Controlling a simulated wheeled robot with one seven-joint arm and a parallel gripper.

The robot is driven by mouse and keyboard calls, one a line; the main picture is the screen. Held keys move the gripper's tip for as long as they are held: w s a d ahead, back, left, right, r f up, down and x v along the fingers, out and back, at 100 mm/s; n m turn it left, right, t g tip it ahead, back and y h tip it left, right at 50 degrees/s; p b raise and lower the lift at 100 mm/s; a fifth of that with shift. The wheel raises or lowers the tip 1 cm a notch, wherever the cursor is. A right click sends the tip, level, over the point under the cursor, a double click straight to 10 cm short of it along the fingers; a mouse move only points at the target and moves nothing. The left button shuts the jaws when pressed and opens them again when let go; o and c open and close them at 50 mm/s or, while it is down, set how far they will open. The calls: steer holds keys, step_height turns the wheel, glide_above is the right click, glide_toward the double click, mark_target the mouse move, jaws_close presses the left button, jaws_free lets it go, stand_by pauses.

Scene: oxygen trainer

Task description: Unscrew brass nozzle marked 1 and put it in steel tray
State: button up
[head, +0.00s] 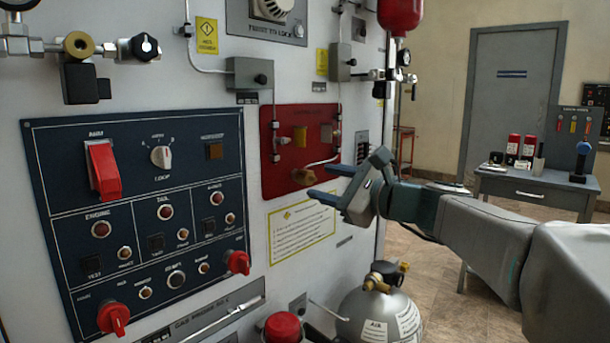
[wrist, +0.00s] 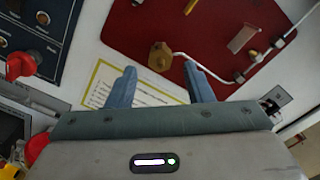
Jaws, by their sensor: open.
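A brass nozzle (head: 303,177) sticks out low on the red panel (head: 283,190); a thin pale line runs from beside it. Its marking is too small to read. In the wrist view the nozzle (wrist: 160,57) shows just beyond and between the two fingertips. My gripper (head: 321,182) is open, with its blue-grey fingers pointing at the panel. It also shows in the wrist view (wrist: 161,69), with nothing held between its fingers. I cannot make out the steel tray for certain in either view.
A yellow-bordered instruction sheet (head: 302,230) is below the red panel. A blue switch panel (head: 150,200) with red knobs is to the left. A grey gas cylinder (head: 383,318) stands below my arm. A desk (head: 530,188) with red-topped items is at the back right.

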mark_target(316, 179)
steer(key=shift+r, duration=0.1)
steer(key=shift+r+m+p, duration=0.1)
steer(key=shift+m+p, duration=0.2)
steer(key=shift+p, duration=0.15)
steer(key=shift+f, duration=0.2)
steer(key=shift+w+a, duration=0.1)
steer(key=shift+x, duration=1.8)
